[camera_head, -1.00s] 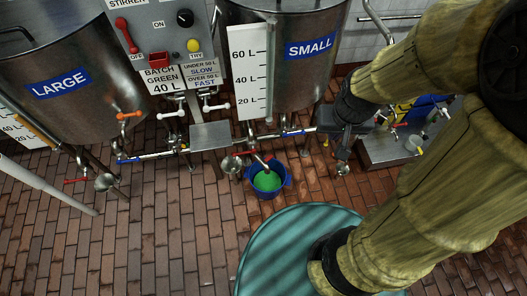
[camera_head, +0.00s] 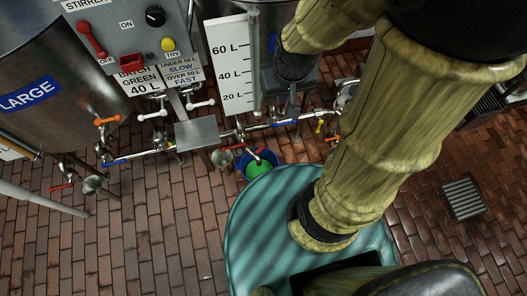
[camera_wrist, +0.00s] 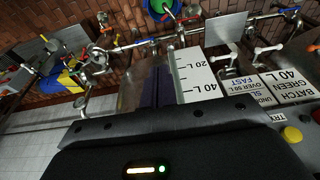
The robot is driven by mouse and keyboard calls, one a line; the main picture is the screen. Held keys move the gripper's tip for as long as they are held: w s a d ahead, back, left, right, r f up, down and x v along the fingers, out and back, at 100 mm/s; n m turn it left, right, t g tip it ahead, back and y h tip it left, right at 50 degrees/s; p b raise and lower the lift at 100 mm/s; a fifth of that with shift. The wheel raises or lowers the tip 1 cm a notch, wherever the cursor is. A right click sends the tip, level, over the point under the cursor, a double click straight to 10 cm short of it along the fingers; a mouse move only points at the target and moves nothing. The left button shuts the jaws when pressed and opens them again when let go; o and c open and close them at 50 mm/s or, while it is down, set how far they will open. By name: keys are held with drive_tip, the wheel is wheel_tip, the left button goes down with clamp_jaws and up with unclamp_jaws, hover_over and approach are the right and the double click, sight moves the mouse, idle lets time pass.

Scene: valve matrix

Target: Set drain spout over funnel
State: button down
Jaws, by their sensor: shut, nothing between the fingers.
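My gripper (camera_head: 293,106) points down in front of the small tank, just above the pipe run, shut and empty. It touches no spout that I can make out. A short drain spout (camera_head: 256,154) with a red handle hangs at the blue bucket (camera_head: 244,166), which holds green liquid. The bucket also shows at the top of the wrist view (camera_wrist: 158,10). A silver funnel (camera_head: 222,158) sits just left of the bucket, and another funnel (camera_head: 92,184) stands at the far left. Which spout and funnel belong together is unclear. The small tank is partly hidden by my arm.
Valves with white handles (camera_head: 152,113), an orange handle (camera_head: 107,120) and a blue handle (camera_head: 285,123) line the pipes. A grey plate (camera_head: 197,133) stands among them. A control panel (camera_head: 130,30) is above. A floor drain (camera_head: 463,197) lies right; brick floor is open at lower left.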

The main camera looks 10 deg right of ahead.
drive_tip(key=w+d+f+n+y+b, duration=0.2)
drive_tip(key=w+f+b, duration=0.3)
drive_tip(key=f+b, duration=0.5)
drive_tip(key=w+d+f+n+g+y+b, duration=0.1)
drive_tip(key=w+d+f+b, duration=0.3)
drive_tip(key=f, duration=2.4)
drive_tip(key=w+d+f+n+y+b, duration=0.2)
drive_tip(key=w+f+b, duration=0.5)
drive_tip(key=f+b, duration=0.9)
wheel_tip(320, 180, down, 3)
drive_tip(key=shift+w+d+f+n+g+y+b, duration=0.1)
drive_tip(key=shift+w+d+n+g+y+b, duration=0.25)
drive_tip(key=shift+n+y, duration=0.6)
drive_tip(key=shift+s, duration=0.1)
drive_tip(key=s+a+r+b+x, duration=0.1)
drive_tip(key=s+a+b+x, duration=0.1)
drive_tip(key=x, duration=1)
drive_tip(key=shift+b, duration=0.9)
drive_tip(key=shift+s, duration=0.15)
